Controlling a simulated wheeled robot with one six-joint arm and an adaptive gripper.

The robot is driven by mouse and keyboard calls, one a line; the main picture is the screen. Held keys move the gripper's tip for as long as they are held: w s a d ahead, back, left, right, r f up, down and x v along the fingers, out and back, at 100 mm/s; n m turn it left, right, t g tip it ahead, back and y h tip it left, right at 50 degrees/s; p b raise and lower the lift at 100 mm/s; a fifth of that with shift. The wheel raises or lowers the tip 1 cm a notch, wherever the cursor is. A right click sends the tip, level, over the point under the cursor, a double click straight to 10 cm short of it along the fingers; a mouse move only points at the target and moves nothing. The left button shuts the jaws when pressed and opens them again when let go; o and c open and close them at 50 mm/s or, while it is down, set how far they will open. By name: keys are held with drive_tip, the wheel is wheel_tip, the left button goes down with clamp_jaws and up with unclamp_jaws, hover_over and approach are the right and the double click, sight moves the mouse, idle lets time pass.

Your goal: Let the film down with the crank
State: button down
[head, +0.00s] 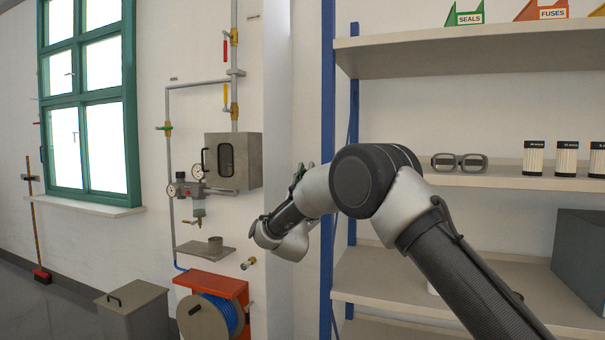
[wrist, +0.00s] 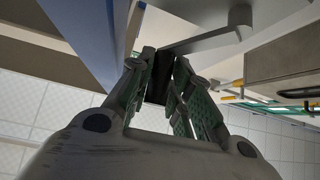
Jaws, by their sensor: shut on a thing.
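My gripper (wrist: 161,78) is shut on the dark handle (wrist: 158,86) of a crank, which sits between its two green-padded fingers in the wrist view. The crank's grey arm (wrist: 208,39) runs from the handle up and right to a round hub (wrist: 240,16). In the head view my gripper (head: 299,177) shows only in part behind my arm, beside the wall edge and the blue shelf post, and the crank is hidden there. I cannot make out the film in either view.
A grey wall box (head: 248,160), pipes and a red hose reel (head: 213,285) are left of my arm. A green-framed window (head: 88,100) is farther left.

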drive_tip(key=shift+s+d+f+m+g+h, duration=0.15)
drive_tip(key=shift+m+g+h, duration=0.1)
drive_tip(key=shift+m+h, duration=0.5)
drive_tip(key=shift+w+d+f+m+g+h, duration=0.1)
drive_tip(key=shift+d+f+m+g+h, duration=0.15)
drive_tip(key=shift+m+h, duration=0.5)
drive_tip(key=shift+s+d+f+m+g+h, duration=0.1)
drive_tip(key=shift+m+g+h, duration=0.2)
drive_tip(key=shift+m+h, duration=0.45)
drive_tip(key=shift+m, duration=0.25)
drive_tip(key=c, duration=1.3)
unclamp_jaws()
drive_tip(key=shift+r, duration=0.15)
